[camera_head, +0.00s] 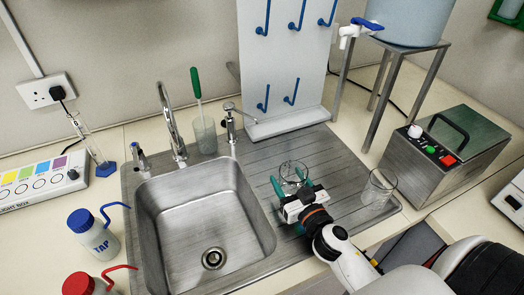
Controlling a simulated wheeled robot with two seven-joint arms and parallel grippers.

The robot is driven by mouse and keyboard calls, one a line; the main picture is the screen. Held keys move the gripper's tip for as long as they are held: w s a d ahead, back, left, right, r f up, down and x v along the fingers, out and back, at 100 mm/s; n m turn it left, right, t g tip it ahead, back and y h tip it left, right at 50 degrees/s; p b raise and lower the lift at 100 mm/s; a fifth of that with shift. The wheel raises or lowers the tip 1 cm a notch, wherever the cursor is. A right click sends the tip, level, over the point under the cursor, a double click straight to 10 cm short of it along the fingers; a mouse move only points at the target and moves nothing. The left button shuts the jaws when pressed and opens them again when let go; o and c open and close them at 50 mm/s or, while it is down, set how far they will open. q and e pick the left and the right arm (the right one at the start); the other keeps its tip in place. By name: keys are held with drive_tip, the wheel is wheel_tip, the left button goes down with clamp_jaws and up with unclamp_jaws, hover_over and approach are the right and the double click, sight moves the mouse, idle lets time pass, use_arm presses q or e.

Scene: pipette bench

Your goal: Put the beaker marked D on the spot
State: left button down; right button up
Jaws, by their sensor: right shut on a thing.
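My right gripper (290,182) reaches in from the lower right over the ribbed drainboard (330,160). Its green-tipped fingers are shut on a small clear glass beaker (294,170), one finger on each side. I cannot tell whether the beaker touches the board. A second clear beaker (379,189) stands upright and apart on the right end of the drainboard. No letter is legible on either beaker, so I cannot tell which is D. No marked spot is visible on the board; my gripper and arm hide part of it. My left gripper is not in view.
The sink (206,215) opens left of my gripper, with its tap (173,125) behind. A peg rack (285,125) stands at the drainboard's back. A metal stand (385,90) and a steel box (435,155) bound the right. Bottles (93,235) stand at left.

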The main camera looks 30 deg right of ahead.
drive_tip(key=w+p, duration=0.1)
drive_tip(key=w, duration=0.7)
drive_tip(key=w+p, duration=0.1)
drive_tip(key=w, duration=0.4)
drive_tip(key=shift+d+r+p, duration=0.1)
drive_tip(key=shift+d+p, duration=0.2)
drive_tip(key=shift+d, duration=0.1)
drive_tip(key=shift+w, duration=0.85)
drive_tip(key=w, duration=0.2)
drive_tip(key=shift+w+d, duration=0.15)
drive_tip(key=shift+w, duration=0.25)
drive_tip(key=shift+f+b, duration=0.35)
drive_tip(key=shift+f, duration=0.5)
drive_tip(key=shift+f+b, duration=0.2)
drive_tip(key=shift+b, duration=0.25)
drive_tip(key=o, duration=1)
drive_tip(key=shift+r, duration=0.1)
